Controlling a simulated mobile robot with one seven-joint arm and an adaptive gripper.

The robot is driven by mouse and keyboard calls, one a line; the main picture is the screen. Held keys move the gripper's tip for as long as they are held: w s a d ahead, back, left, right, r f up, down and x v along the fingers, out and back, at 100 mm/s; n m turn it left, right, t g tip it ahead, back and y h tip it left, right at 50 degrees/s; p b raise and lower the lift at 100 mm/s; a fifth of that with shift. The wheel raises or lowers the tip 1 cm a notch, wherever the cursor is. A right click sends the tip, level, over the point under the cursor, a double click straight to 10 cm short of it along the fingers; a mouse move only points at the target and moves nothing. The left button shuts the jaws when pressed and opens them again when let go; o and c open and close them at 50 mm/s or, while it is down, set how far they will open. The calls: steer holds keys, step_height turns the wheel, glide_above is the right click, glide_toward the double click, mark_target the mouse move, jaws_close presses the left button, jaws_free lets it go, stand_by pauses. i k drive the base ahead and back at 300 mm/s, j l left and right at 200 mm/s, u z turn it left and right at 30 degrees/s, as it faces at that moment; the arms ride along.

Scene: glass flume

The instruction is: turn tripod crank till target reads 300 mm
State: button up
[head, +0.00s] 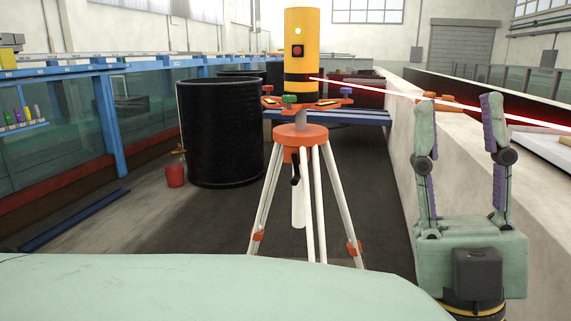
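The tripod (302,140) stands upright on the floor at the picture's middle, with white legs and an orange head. Its small black crank (295,170) hangs below the head, beside the white centre column (298,207). A yellow cylindrical laser (301,65) with black bands sits on top and sends a red beam (400,93) to the right. My gripper (458,104) is right of the tripod and nearer to me. Its two fingers point up, wide apart, with nothing held between them. It is clear of the crank. I cannot make out a target or any reading.
A large black barrel (220,132) stands left of the tripod, with a small red bucket (175,176) beside it. A glass flume (60,130) with blue framing runs along the left. A pale concrete wall (398,150) runs along the right, close to my gripper.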

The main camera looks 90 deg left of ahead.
mark_target(295, 180)
steer(key=u, duration=2.45)
steer(key=j+u, duration=0.1)
steer(key=u, duration=0.4)
steer(key=j+u, duration=0.1)
steer(key=u, duration=0.35)
steer(key=i+l, duration=0.05)
